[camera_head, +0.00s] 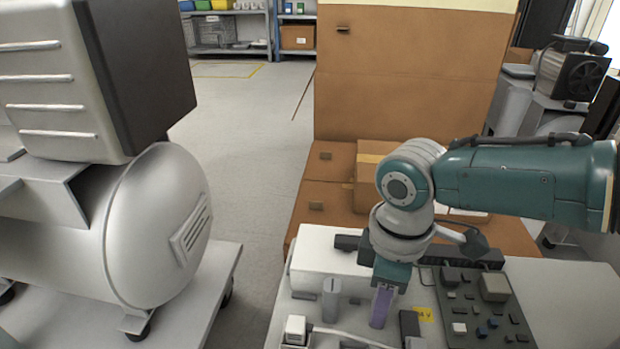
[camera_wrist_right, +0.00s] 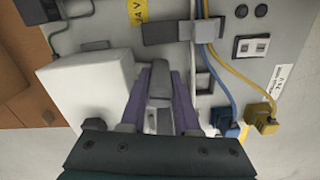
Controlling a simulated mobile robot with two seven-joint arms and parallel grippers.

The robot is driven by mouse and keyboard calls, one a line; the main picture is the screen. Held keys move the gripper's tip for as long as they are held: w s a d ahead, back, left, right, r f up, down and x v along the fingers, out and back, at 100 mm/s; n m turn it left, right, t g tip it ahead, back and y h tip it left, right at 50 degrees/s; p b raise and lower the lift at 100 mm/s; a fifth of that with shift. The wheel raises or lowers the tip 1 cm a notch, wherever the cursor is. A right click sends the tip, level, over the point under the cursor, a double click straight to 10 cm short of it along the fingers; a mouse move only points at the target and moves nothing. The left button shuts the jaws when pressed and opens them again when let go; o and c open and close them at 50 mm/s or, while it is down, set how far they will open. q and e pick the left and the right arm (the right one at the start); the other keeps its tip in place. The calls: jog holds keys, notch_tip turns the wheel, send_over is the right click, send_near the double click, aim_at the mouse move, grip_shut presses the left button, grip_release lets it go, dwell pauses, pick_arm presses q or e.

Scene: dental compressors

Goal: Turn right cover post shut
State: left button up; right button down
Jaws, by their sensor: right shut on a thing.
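My right gripper (camera_head: 382,308) points down at the panel (camera_head: 375,340) on the bench, left of the yellow label. In the right wrist view, its purple fingers (camera_wrist_right: 163,100) are closed around a small grey post (camera_wrist_right: 160,82), which I take for the right cover post. The fingers hide most of it in the head view, so how far it is turned cannot be told. Another grey upright post (camera_head: 331,300) stands to the left, apart from the gripper. My left gripper is in neither view.
A white box (camera_head: 325,253) sits behind the posts. A dark block with buttons (camera_head: 483,306) lies right of the gripper. Blue and yellow cables (camera_wrist_right: 222,75) run across the panel. A large compressor tank (camera_head: 155,225) stands left, and brown boxes (camera_head: 410,80) stand behind.

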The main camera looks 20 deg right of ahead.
jog(key=shift+n, duration=1.1)
jog(key=c, duration=0.6)
grip_release()
jog(key=shift+c, duration=0.2)
notch_tip(320, 180, up, 9)
jog(key=p, duration=0.7)
jog(key=shift+r+p, duration=0.35)
jog(key=shift+r, duration=0.15)
jog(key=shift+a, duration=0.1)
